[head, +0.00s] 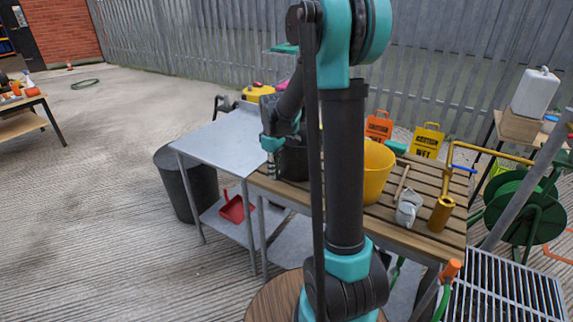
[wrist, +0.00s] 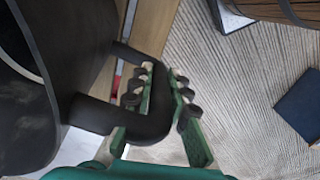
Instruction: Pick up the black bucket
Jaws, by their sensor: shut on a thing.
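The black bucket (head: 293,163) stands at the left end of the slatted wooden table (head: 430,240), partly hidden behind my arm. In the wrist view the black bucket (wrist: 75,50) fills the left side, with a thick dark loop like a handle reaching out to the right. My gripper (head: 272,143) is at the bucket's left side in the head view. In the wrist view my gripper (wrist: 162,92) has its green fingers with dark pads on either side of the loop, shut on it. I cannot tell whether the bucket's base touches the table.
A yellow bucket (head: 378,172), a grey watering can (head: 408,208) and a brass-coloured pump (head: 441,212) stand on the table to the right. A metal table (head: 225,140) adjoins on the left, with a red dustpan (head: 236,208) below. Open floor lies farther left.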

